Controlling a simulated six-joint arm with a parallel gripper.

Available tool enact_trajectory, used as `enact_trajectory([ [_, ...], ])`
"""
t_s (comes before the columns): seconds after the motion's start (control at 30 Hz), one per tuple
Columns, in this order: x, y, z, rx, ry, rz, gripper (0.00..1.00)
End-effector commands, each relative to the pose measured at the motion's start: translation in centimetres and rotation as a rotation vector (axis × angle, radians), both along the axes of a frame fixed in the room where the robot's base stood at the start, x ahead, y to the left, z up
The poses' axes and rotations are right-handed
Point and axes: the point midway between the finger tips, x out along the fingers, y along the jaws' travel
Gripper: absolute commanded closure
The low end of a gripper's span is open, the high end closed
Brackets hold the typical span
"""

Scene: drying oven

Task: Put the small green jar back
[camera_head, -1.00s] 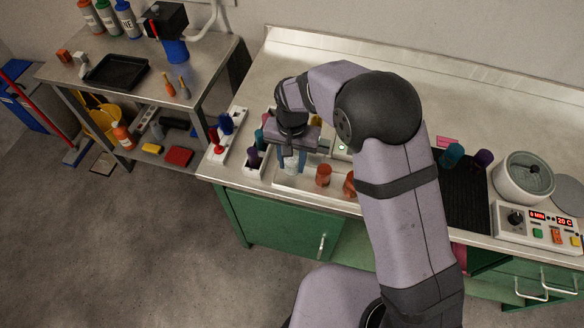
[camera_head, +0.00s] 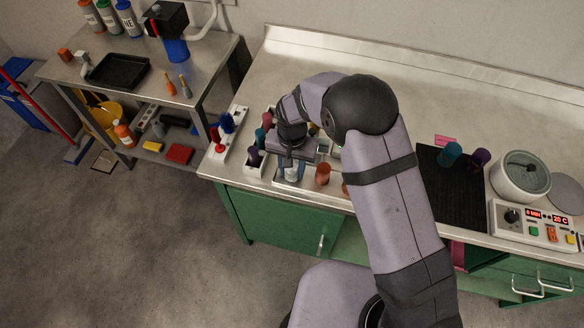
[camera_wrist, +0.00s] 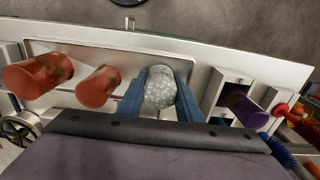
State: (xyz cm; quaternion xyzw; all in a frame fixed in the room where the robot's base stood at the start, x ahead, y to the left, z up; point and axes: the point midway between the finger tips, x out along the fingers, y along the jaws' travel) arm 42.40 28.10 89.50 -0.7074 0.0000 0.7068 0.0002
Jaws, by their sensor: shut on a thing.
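My gripper (camera_wrist: 160,98) is shut on a small jar-like thing (camera_wrist: 160,88), which looks pale grey and speckled at its end; no green shows on it. In the head view, my gripper (camera_head: 291,170) is over the left part of a shallow metal tray (camera_head: 312,188) near the bench's front edge. I cannot tell whether the held thing touches the tray. Two orange-red jars stand beside it, the nearer one (camera_head: 323,174) just right of my gripper; both show in the wrist view (camera_wrist: 97,88).
A white rack (camera_head: 254,166) left of the tray holds a purple jar (camera_wrist: 246,108). Further left is a narrow rack (camera_head: 224,150) with red and blue things. A teal jar (camera_head: 450,154) and a purple jar (camera_head: 480,158) stand on a black mat (camera_head: 455,200). The back of the bench is clear.

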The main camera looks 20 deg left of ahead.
Motion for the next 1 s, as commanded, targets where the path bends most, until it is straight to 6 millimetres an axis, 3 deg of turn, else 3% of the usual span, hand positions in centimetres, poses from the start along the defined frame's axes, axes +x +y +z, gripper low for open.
enact_trajectory([
  [0.07, 0.0, 0.0, -0.4, 0.0, 0.0, 0.0, 0.89],
  [0.1, 0.0, 0.0, -0.2, 0.0, 0.0, 0.0, 0.58],
  [0.17, 0.0, 0.0, -0.2, 0.0, 0.0, 0.0, 0.49],
  [0.63, 0.0, 0.0, 0.5, 0.001, -0.001, 0.0, 0.49],
  [0.77, 0.1, 0.1, 1.8, 0.002, -0.003, 0.0, 0.49],
  [1.0, 0.1, 0.1, 5.8, 0.004, -0.005, 0.0, 0.49],
])
